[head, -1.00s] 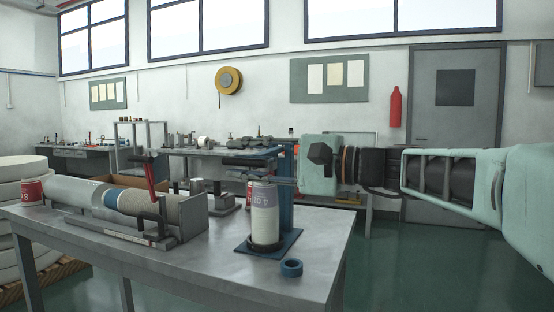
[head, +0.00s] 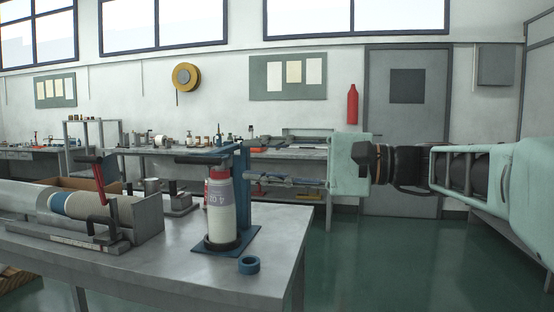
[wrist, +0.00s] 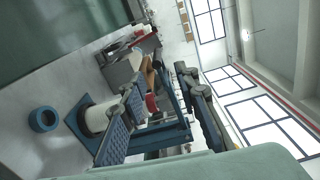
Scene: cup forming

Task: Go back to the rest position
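A white and lilac cylinder with a red top (head: 221,212) stands upright on a blue base plate (head: 246,235) with a blue post, near the right end of the grey table (head: 150,270). My gripper (head: 248,181) is to the right of the cylinder, at about its upper height, with its fingers pointing left. In the wrist view my gripper's fingers (wrist: 157,80) are apart with nothing held between them. The white lower part of the cylinder (wrist: 97,117) shows beside one finger, which hides part of it.
A blue ring (head: 249,265) lies on the table in front of the plate. A fixture holding a pale roll (head: 95,208) stands to the left. A workbench (head: 290,153) with small items runs along the back wall. The green floor to the right is clear.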

